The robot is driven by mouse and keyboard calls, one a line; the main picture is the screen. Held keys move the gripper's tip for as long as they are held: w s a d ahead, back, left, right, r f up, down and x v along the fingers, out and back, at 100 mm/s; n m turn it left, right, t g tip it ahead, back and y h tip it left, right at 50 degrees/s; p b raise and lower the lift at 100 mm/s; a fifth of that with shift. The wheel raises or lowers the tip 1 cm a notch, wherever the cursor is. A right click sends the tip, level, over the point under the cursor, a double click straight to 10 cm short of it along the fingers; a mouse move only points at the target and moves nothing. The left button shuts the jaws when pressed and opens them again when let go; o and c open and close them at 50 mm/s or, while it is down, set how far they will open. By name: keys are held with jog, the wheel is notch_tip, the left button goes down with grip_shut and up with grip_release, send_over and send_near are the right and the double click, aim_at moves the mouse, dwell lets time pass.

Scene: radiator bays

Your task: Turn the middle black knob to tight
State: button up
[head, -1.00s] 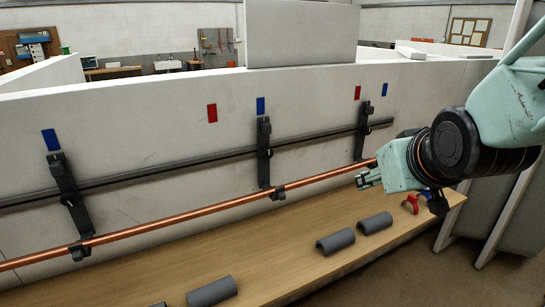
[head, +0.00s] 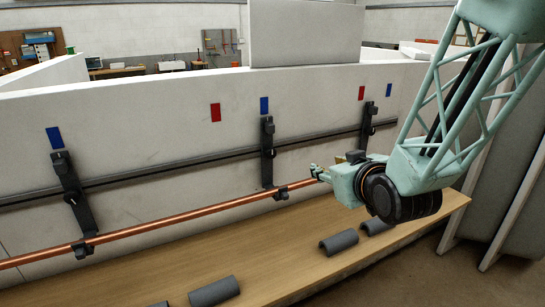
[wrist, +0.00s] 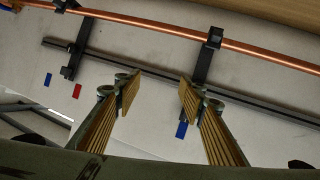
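Black brackets hold a dark rail on the white wall. The middle bracket (head: 267,170) has a small dark knob (head: 268,152) where it crosses the rail; its turn setting is too small to read. In the wrist view, which is upside down, the middle bracket (wrist: 202,66) stands beyond the right finger, and the knob cannot be made out. My gripper (head: 316,172) is right of and a little below the knob, apart from it, close to the copper pipe in the picture. In the wrist view my gripper's ribbed fingers (wrist: 158,88) are wide apart with nothing between them.
A copper pipe (head: 200,211) runs below the rail (head: 180,169). The left bracket (head: 70,190) and right bracket (head: 366,125) stand apart. Grey half-shells (head: 338,243) lie on the wooden bench (head: 270,255). Blue (head: 264,105) and red (head: 215,112) marks are on the wall.

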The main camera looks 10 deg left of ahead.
aim_at(272, 154)
jog(key=w+a+f+n+t+y, duration=0.1)
jog(key=a+f+y, duration=0.3)
jog(key=a, duration=0.7)
jog(key=shift+a+f+n+t+y, duration=0.3)
jog(key=shift+n+t+y, duration=0.1)
jog(key=shift+n+y, duration=0.2)
jog(key=shift+w+b, duration=0.2)
jog(key=shift+b, duration=0.1)
jog(key=shift+b+x, duration=0.65)
jog(key=shift+x, duration=6.15)
jog(key=shift+c, duration=0.2)
jog(key=c, duration=0.8)
